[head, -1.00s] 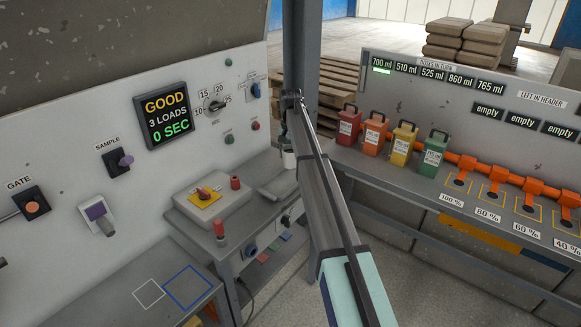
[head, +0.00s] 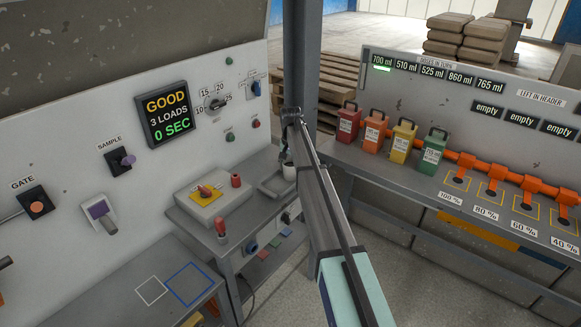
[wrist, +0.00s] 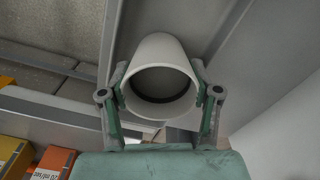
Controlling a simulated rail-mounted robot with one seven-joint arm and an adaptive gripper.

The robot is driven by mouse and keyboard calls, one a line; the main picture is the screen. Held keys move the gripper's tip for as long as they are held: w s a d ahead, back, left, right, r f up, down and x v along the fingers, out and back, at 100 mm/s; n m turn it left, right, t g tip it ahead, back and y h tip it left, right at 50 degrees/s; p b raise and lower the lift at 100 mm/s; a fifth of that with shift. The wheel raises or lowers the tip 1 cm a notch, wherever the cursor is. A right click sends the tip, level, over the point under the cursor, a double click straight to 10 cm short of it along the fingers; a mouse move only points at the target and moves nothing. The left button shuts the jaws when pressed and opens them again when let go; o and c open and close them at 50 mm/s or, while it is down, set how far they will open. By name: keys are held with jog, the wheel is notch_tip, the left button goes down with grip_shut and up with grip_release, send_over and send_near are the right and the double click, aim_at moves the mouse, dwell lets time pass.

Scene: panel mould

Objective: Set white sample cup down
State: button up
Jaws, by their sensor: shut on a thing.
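The white sample cup (wrist: 162,52) is between the two fingers of my gripper (wrist: 160,92) in the wrist view, its open mouth facing the camera and its inside dark. My gripper is shut on it, with a finger against each side. In the head view a small part of the cup (head: 290,171) shows at the grey tray at the back of the side bench, beyond my arm. My gripper (head: 284,158) is mostly hidden there by my arm. I cannot tell whether the cup's base touches the tray.
A grey post (head: 303,60) stands close to my arm. Red, orange, yellow and green containers (head: 390,135) stand on the right bench. The front bench with white and blue outlines (head: 165,297) is clear.

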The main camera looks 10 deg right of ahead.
jog(key=shift+f, duration=0.15)
jog(key=o, duration=1.2)
jog(key=shift+o, duration=0.2)
notch_tip(320, 180, up, 12)
jog(key=b, duration=0.2)
jog(key=shift+r, duration=0.2)
